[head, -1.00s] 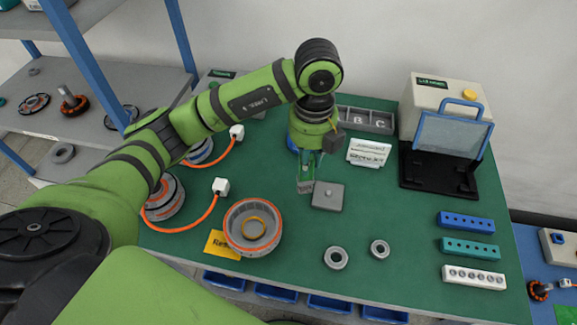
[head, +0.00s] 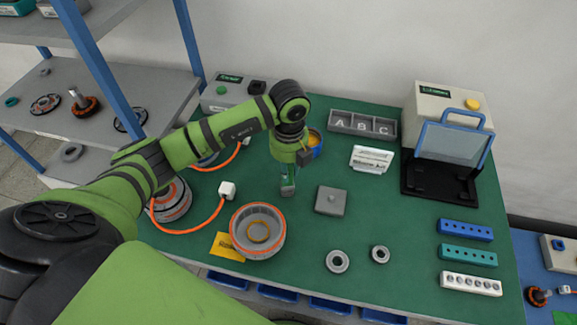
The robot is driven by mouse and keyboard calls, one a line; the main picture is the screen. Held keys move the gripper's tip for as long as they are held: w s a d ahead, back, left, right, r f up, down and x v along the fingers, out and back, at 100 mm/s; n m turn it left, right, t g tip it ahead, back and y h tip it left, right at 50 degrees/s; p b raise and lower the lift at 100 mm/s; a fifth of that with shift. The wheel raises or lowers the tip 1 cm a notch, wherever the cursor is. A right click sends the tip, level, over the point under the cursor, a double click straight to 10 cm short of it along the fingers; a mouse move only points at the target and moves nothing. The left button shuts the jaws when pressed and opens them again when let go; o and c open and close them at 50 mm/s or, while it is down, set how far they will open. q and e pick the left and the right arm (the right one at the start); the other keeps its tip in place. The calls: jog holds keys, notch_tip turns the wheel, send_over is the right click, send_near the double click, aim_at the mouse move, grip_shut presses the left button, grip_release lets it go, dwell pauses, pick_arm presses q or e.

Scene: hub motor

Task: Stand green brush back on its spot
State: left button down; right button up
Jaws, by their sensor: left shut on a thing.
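My left gripper (head: 288,188) points down over the green table mat, left of the grey square plate with a small knob (head: 331,200). It is shut on the green brush (head: 287,178), of which only a small green part shows between the fingers. The brush's lower end is too small to make out, and I cannot tell whether it touches the mat. Its marked spot cannot be made out. My right gripper is not in view.
A blue cup with yellow contents (head: 316,142) stands just behind my gripper. A grey motor housing with an orange rim (head: 257,231) is in front, left. A white sign (head: 371,159) and grey A-B-C tray (head: 362,123) stand behind. Two metal rings (head: 337,261) lie front right.

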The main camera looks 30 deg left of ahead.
pick_arm(q)
jog(key=shift+f, duration=0.2)
jog(key=c, duration=1.1)
grip_release()
jog(key=shift+r, duration=0.15)
jog(key=shift+r, duration=0.25)
jog(key=shift+r+b, duration=1.2)
jog(key=shift+r, duration=4.65)
